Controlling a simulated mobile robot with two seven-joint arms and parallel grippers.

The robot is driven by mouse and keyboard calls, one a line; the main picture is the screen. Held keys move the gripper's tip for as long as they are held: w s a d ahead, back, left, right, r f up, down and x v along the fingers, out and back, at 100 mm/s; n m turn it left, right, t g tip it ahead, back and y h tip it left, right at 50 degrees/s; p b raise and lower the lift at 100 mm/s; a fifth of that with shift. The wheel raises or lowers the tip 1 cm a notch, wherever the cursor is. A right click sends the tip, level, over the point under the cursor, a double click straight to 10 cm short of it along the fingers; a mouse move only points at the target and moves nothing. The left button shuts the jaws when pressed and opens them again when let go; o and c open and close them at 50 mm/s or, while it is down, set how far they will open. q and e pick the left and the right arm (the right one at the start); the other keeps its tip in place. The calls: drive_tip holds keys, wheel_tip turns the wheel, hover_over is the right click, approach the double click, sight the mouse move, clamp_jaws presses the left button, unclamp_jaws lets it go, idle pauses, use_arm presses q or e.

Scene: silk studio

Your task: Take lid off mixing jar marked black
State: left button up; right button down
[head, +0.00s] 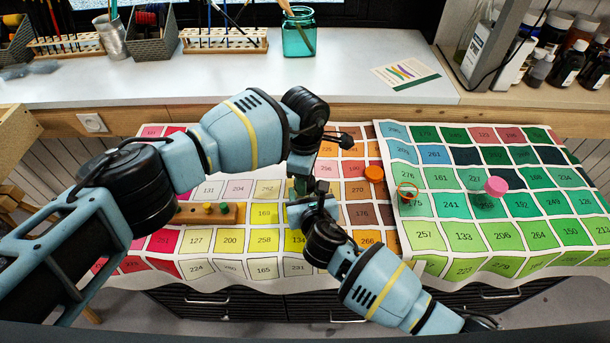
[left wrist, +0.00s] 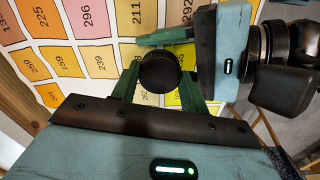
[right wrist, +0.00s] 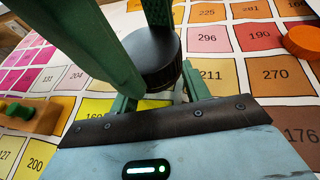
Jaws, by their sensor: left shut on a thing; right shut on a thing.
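A round black lid (left wrist: 160,72) shows in the left wrist view between the green fingers of my left gripper (left wrist: 157,84), which is shut on it from above. The lid also shows in the right wrist view (right wrist: 152,62) as a ribbed black cap. My right gripper (right wrist: 158,92) reaches in from the side with its fingers lower, below the lid, shut on what seems to be the jar body. The jar body and any marking are mostly hidden by the lid and fingers. In the head view both grippers meet over the colour charts and hide the jar.
A pink-lidded jar (head: 494,186) stands on the green chart (head: 533,237). A wooden block with pegs (head: 187,213) lies left. Brush racks and bottles line the back counter.

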idle(0.3)
use_arm(q)
drive_tip(key=o, duration=1.1)
drive_tip(key=shift+r, duration=0.1)
drive_tip(key=shift+r, duration=2.2)
drive_tip(key=shift+r+m, duration=0.8)
drive_tip(key=shift+m, duration=0.4)
drive_tip(key=shift+c, duration=0.5)
drive_tip(key=r+m, duration=0.2)
drive_tip(key=m, duration=0.1)
drive_tip(key=shift+m, duration=0.3)
drive_tip(key=shift+f, duration=4.1)
